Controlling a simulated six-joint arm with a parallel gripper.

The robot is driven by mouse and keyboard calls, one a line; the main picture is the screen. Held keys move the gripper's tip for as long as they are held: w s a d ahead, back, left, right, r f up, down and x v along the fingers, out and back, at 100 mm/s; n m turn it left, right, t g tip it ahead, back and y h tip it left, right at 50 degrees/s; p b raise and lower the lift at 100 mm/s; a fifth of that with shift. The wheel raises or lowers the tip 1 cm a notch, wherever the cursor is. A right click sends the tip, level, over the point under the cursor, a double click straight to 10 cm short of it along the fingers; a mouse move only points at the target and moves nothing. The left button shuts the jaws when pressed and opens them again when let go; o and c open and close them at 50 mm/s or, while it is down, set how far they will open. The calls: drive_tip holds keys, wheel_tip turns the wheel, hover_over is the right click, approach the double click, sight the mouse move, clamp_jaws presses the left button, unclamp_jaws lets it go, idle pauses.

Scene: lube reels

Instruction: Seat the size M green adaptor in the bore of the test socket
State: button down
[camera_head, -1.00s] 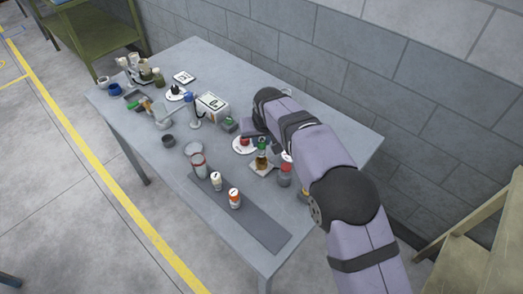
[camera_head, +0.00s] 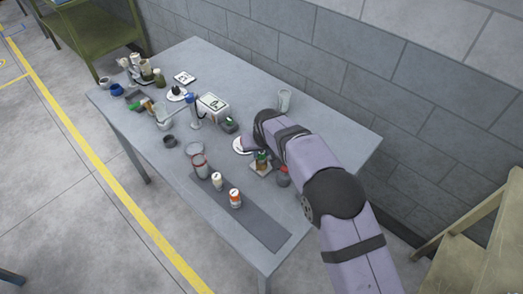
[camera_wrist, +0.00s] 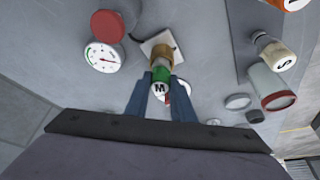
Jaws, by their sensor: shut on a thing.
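My gripper (camera_wrist: 161,82) is shut on the green adaptor (camera_wrist: 161,74), whose white end marked M faces the wrist camera. The adaptor lines up with an amber-brown socket (camera_wrist: 165,53) standing on a pale square plate (camera_wrist: 149,41). The adaptor covers the bore, so I cannot tell how deep it sits or whether it touches. In the head view the green adaptor (camera_head: 262,155) shows directly over the socket's plate (camera_head: 259,171), partly behind my arm. My fingertips are hidden in that view.
A gauge (camera_wrist: 103,58) and a red-capped jar (camera_wrist: 107,25) stand close to the plate. A white dish with red on it (camera_wrist: 183,95) lies just behind the right finger. White and orange bottles (camera_head: 235,198) stand on a dark mat (camera_head: 262,228). The table's right end is fairly clear.

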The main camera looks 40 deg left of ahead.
drive_tip(key=shift+f, duration=0.1)
drive_tip(key=c, duration=1.5)
unclamp_jaws()
drive_tip(key=shift+r, duration=0.45)
drive_tip(key=b+v, duration=0.3)
drive_tip(key=v, duration=0.8)
drive_tip(key=shift+s+d+r, duration=0.15)
drive_tip(key=shift+s, duration=0.05)
